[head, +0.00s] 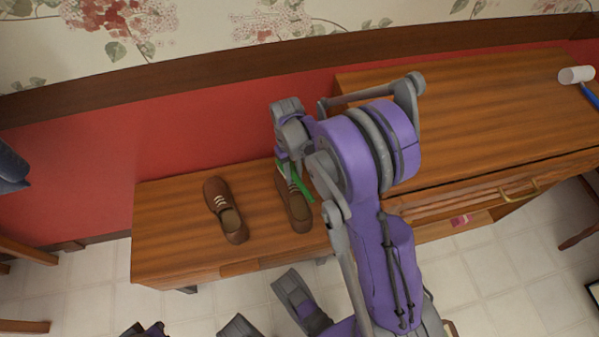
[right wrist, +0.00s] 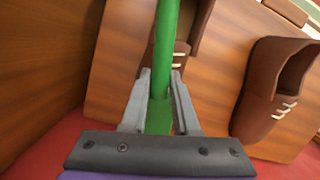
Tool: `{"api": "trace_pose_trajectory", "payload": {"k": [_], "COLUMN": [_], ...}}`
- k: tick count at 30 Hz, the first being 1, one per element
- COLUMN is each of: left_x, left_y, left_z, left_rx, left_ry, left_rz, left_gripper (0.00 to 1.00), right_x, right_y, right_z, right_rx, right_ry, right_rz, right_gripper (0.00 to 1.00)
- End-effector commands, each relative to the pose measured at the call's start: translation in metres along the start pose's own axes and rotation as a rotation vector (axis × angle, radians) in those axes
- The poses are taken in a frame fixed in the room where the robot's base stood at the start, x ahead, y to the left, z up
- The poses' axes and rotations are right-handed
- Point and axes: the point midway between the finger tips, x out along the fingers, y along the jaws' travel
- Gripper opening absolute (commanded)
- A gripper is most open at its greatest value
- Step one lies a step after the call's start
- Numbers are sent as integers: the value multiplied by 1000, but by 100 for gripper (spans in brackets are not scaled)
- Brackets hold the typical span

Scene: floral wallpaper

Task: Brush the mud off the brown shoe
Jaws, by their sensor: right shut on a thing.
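Two brown lace-up shoes lie on a low wooden bench. The left shoe (head: 224,210) is clear of my arms and also shows at the right of the right wrist view (right wrist: 268,88). The right shoe (head: 297,212) lies partly under a green brush (head: 301,186) and my gripper. My right gripper (head: 285,160) is shut on the brush, whose green handle (right wrist: 165,45) runs between the fingers in the right wrist view. Whether the bristles touch the shoe is hidden. I cannot make out mud on either shoe. My left gripper is not recognisable in view.
The low bench (head: 165,235) has bare room left of the shoes. A taller wooden cabinet (head: 480,100) with a drawer stands to its right. A white roller-like thing with a blue handle (head: 576,75) lies on it. The red wall (head: 90,180) is close behind the bench.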

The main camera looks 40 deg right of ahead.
Motion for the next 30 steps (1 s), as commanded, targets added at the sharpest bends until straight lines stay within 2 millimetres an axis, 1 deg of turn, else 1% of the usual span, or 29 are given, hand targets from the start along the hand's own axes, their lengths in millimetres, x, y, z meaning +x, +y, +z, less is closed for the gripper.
{"api": "trace_pose_trajectory", "payload": {"k": [3, 6, 13, 17, 27, 30], "left_x": [0, 0, 4, 4, 6, 6], "left_y": [0, 0, 0, 0, 0, 0], "left_z": [0, 0, 1, 1, 2, 2], "left_rx": [0, 0, 0, 0, 0, 0], "left_ry": [0, 0, -1, -1, -2, -2], "left_rz": [0, 0, 0, 0, 0, 0], "left_gripper": [0, 0, 0, 0, 0, 0], "right_x": [-1, -1, 2, 3, 6, 6], "right_y": [-11, -17, -17, -10, 20, 24], "right_z": [-2, -4, -4, -2, 4, 5], "right_rx": [-1, -1, 2, 3, 5, 5], "right_ry": [0, 0, 0, 0, 0, 0], "right_rz": [0, 0, 0, 1, 5, 5], "right_gripper": [0, 0, 0, 0, 0, 0]}}
